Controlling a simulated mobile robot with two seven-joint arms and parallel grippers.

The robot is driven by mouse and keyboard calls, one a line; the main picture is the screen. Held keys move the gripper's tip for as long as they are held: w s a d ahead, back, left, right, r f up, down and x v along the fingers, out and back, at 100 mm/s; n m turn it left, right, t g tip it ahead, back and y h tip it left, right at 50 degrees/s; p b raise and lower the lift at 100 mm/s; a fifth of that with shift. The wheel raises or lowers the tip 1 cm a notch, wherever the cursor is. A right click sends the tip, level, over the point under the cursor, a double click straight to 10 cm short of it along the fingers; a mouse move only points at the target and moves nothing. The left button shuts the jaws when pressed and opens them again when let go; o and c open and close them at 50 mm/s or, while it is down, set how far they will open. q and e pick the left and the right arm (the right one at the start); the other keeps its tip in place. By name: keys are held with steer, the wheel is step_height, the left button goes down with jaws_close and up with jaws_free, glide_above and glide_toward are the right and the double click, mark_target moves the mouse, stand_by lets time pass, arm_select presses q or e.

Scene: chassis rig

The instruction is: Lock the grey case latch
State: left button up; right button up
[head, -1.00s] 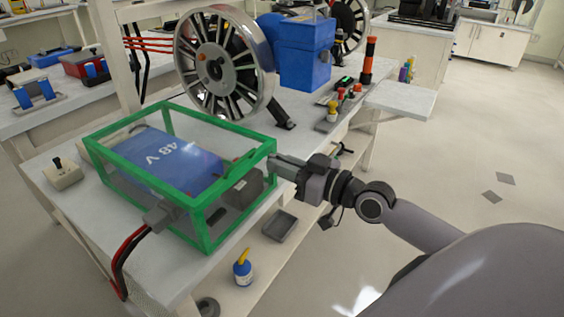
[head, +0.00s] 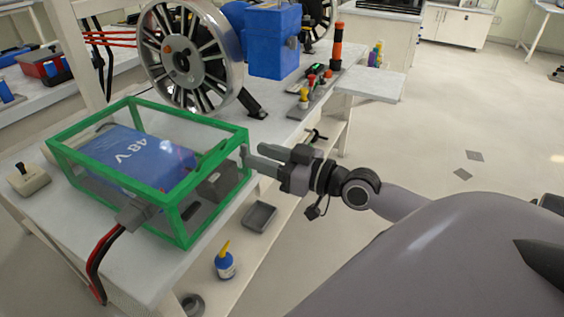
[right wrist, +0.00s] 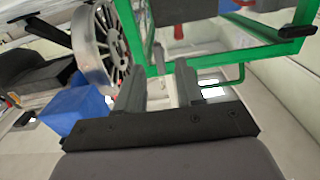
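The green-framed clear case (head: 185,228) stands on the bench, with a blue 48 V block (head: 135,155) inside. A small grey piece that looks like the latch (head: 243,154) sits at the case's right end, partly lost against my fingers. My right gripper (head: 256,156) is just right of this end. In the right wrist view its two fingers (right wrist: 160,92) stand apart with a clear gap and nothing seen between them, close to the green frame (right wrist: 230,50). Whether a finger touches the latch cannot be told. My left gripper is out of view.
A spoked wheel (head: 157,58) and a blue box (head: 272,58) stand behind the case. A grey connector (head: 138,213) with red and black cables is on its front side. A small tray (head: 260,217) and a blue bottle (head: 225,262) are below. Open floor lies right.

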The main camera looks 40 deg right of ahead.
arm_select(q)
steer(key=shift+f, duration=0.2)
arm_select(e)
steer(key=v, duration=0.5)
stand_by(0.4)
